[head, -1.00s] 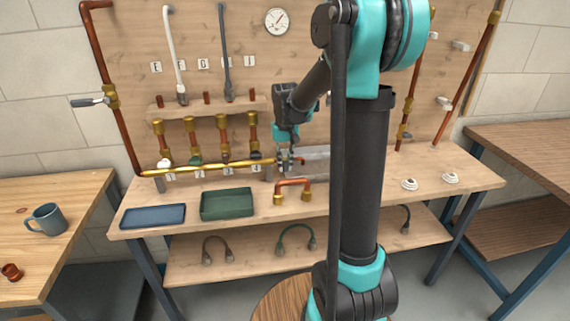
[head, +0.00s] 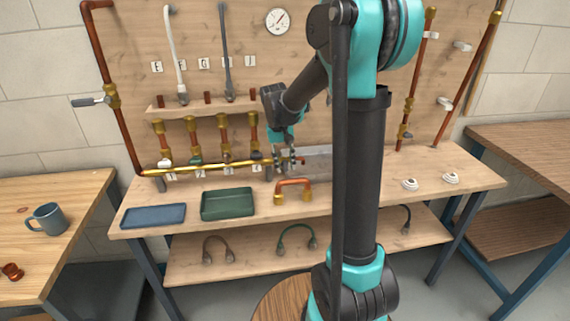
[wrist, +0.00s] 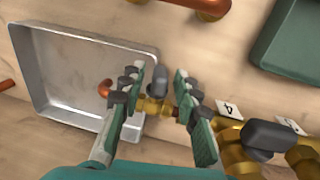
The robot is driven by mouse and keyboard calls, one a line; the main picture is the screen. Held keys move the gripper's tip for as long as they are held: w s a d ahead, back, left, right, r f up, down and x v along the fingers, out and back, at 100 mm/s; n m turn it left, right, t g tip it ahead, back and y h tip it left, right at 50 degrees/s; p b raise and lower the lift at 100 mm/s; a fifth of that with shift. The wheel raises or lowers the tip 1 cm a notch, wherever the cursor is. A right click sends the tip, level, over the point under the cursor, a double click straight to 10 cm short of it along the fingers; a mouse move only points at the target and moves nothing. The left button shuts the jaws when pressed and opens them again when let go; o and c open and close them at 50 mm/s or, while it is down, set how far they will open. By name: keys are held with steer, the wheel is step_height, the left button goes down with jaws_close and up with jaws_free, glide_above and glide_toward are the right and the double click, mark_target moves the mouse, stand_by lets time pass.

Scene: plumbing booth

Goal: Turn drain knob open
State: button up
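The drain knob (wrist: 158,77) is a small grey handle on a brass drain valve (wrist: 155,105), with a copper outlet bend on its left. My gripper (wrist: 157,82) is open, with one green-and-grey finger on each side of the knob. Gaps show between the fingers and the knob, so it does not look gripped. In the head view my gripper (head: 283,150) points down at the right end of the brass manifold pipe (head: 215,166). The drain valve there is small and partly hidden by my gripper.
A grey metal tray (wrist: 50,105) lies left of the valve in the wrist view. Another grey valve handle (wrist: 270,137) on the manifold is close on the right, by a label "4" (wrist: 229,109). A copper U-pipe (head: 294,183) and green tray (head: 227,203) stand in front.

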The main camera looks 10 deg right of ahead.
steer(key=shift+r, duration=0.1)
step_height(320, 180, up, 12)
steer(key=a, duration=0.1)
steer(key=shift+a, duration=0.3)
stand_by(0.3)
steer(key=shift+a, duration=0.1)
